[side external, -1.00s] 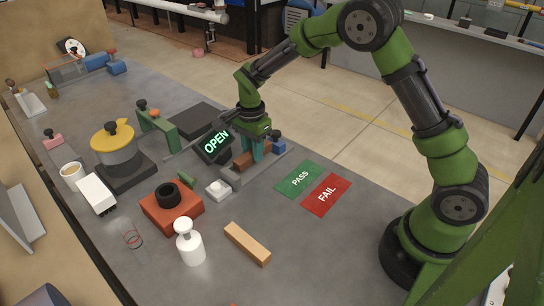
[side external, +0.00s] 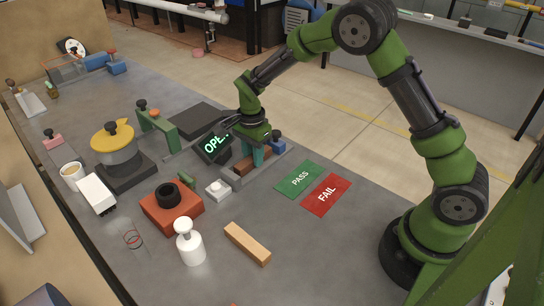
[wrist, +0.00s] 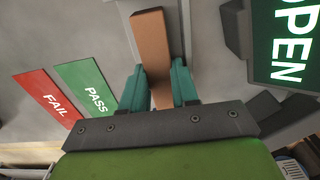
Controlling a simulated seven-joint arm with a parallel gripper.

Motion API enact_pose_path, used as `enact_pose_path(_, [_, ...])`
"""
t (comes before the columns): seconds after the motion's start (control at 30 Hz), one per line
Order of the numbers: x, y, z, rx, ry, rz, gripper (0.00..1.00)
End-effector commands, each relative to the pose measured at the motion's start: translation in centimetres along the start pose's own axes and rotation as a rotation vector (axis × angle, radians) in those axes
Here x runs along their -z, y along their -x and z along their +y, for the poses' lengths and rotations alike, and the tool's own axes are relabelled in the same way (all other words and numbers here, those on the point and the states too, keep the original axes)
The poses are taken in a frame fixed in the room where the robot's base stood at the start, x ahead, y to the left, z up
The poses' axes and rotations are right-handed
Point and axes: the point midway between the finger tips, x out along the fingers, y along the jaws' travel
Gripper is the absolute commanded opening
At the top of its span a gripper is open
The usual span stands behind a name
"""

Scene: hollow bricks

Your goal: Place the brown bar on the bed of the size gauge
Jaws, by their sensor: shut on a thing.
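My gripper (side external: 259,156) is shut on the brown bar (side external: 241,167), with its teal fingers on the bar's two long sides. In the wrist view the bar (wrist: 151,42) runs lengthwise between the fingertips (wrist: 158,92) and sticks out beyond them. The size gauge (side external: 231,181) is a grey frame with a blue block (side external: 279,145) at one end and a display (side external: 213,145) beside it. The display reads OPEN in the wrist view (wrist: 292,42). The bar is low over the gauge bed, between its sides; I cannot tell if it touches the bed. My gripper hides part of the gauge.
Green PASS (side external: 299,179) and red FAIL (side external: 326,195) mats lie to the right. A white button box (side external: 218,190) stands close in front of the gauge. A tan bar (side external: 247,243), white bottle (side external: 190,245) and orange block (side external: 160,212) stand nearer. A dark plate (side external: 196,117) lies behind.

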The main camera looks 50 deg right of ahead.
Motion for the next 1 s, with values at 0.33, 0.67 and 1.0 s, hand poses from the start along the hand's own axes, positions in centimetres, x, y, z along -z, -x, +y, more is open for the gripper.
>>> enact_pose_path(0.33, [0.0,-0.7,0.0,0.000,-0.001,-0.001,0.32])
enact_pose_path(0.67, [0.0,-0.6,-0.1,0.004,0.001,0.000,0.59])
enact_pose_path(1.0, [0.0,2.9,-0.4,0.015,0.001,0.000,0.59])
